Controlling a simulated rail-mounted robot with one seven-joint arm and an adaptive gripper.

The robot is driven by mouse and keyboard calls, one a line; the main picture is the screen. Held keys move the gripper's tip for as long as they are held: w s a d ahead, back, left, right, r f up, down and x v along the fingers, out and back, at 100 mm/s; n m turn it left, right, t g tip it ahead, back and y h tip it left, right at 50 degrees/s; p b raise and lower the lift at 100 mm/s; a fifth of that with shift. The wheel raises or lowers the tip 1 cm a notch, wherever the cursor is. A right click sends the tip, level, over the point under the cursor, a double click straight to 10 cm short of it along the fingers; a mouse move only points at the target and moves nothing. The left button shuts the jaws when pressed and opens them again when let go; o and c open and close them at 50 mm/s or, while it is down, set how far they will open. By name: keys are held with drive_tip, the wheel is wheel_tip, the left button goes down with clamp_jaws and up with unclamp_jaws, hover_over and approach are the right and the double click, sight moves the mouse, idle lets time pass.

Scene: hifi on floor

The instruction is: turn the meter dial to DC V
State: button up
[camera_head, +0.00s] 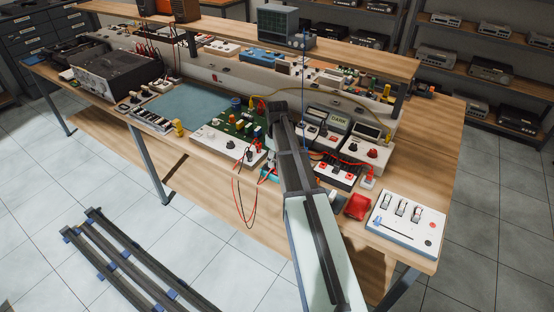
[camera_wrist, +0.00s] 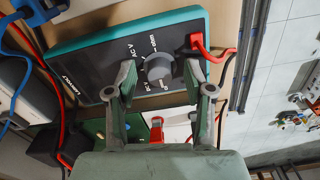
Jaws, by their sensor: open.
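The meter (camera_wrist: 90,62) has a teal case and a dark face, and fills much of the upper wrist view. Its round grey dial (camera_wrist: 158,67) sits among white labels; "AC V" is readable to its left, other marks are small or partly covered. I cannot tell which label the dial points at. My gripper (camera_wrist: 159,73) is open, with one finger on each side of the dial; contact is not clear. In the head view only a teal bit of the meter (camera_head: 268,174) shows beside my arm, and the fingers are hidden.
A red plug (camera_wrist: 197,42) with red and black leads sits at the meter's right, close to my right finger.

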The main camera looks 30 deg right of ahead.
drive_tip(key=shift+c, duration=0.4)
clamp_jaws()
drive_tip(key=shift+m, duration=0.3)
drive_tip(key=m, duration=0.4)
drive_tip(key=shift+b, duration=0.3)
drive_tip(key=m, duration=0.4)
